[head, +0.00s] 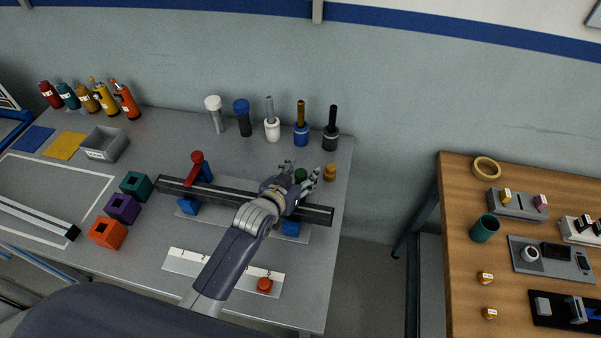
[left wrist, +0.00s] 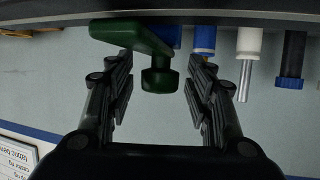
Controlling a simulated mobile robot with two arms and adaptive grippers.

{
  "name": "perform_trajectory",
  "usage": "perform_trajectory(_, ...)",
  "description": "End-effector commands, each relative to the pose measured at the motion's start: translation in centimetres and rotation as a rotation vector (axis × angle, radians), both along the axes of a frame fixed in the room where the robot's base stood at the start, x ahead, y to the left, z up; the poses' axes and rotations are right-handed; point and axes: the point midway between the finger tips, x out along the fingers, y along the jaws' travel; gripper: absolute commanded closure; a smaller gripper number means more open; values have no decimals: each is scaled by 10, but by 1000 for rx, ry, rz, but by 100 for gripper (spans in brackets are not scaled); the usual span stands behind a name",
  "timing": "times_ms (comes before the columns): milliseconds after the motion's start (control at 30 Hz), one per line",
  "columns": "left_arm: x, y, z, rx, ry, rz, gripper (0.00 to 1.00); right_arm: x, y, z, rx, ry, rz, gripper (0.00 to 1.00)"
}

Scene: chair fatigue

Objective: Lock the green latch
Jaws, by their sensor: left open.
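The green latch (head: 300,175) is at the right part of the dark bar fixture (head: 230,197) on the grey table. In the left wrist view the green latch (left wrist: 140,42) shows as a slanted arm with a short knob at its end. My left gripper (head: 303,168) is open, with its fingers spread around the latch. In the left wrist view the knob lies between the two fingertips of the left gripper (left wrist: 160,75), with gaps to both sides. Part of the latch is hidden in the head view. My right gripper is not in view.
A red latch (head: 198,168) stands at the bar's left part. Several capped tools, such as the blue-capped one (head: 242,117), stand along the back. A yellow-brown knob (head: 331,172) is close right of the gripper. A red knob (head: 265,285) is in front.

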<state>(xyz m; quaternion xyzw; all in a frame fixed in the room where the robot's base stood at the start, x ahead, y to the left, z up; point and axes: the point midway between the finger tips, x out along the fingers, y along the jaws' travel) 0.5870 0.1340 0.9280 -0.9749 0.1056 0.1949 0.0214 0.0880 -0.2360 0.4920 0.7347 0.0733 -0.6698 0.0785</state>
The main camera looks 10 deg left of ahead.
Motion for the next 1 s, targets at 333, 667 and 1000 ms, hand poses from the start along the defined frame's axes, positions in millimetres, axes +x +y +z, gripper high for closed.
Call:
perform_trajectory(333,-24,5,10,0,-1,0,51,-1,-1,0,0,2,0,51)
perform_trajectory(667,-80,18,33,1,2,0,51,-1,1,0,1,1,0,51)
perform_trajectory(1000,-108,24,46,0,0,0,51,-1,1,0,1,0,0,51)
